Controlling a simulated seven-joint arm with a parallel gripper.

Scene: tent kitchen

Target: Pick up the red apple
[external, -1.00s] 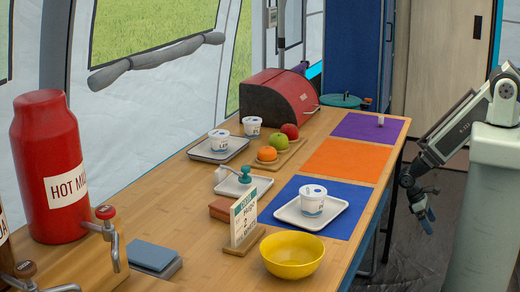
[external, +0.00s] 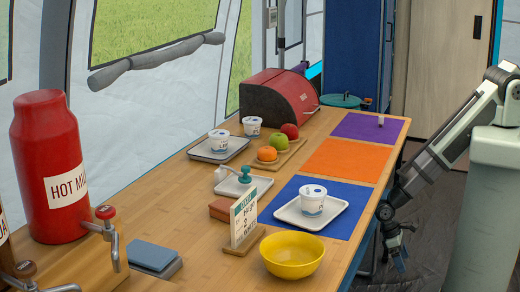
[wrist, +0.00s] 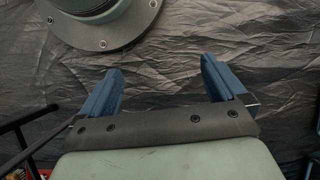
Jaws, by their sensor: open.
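The red apple (external: 290,130) lies at the back end of a small wooden board (external: 292,150), beside a green apple (external: 278,142) and an orange (external: 267,154), in front of the red bread box. My gripper (external: 400,262) hangs past the right edge of the table, below the tabletop and well away from the apple. In the wrist view its two blue fingers (wrist: 160,85) are apart with nothing between them. The apple does not show in the wrist view, which shows dark crinkled ground.
A red bread box (external: 285,95) stands behind the fruit. A yellow bowl (external: 292,256), a sign (external: 244,218) and a cup on a tray (external: 338,205) stand nearer. The orange mat (external: 346,160) is clear.

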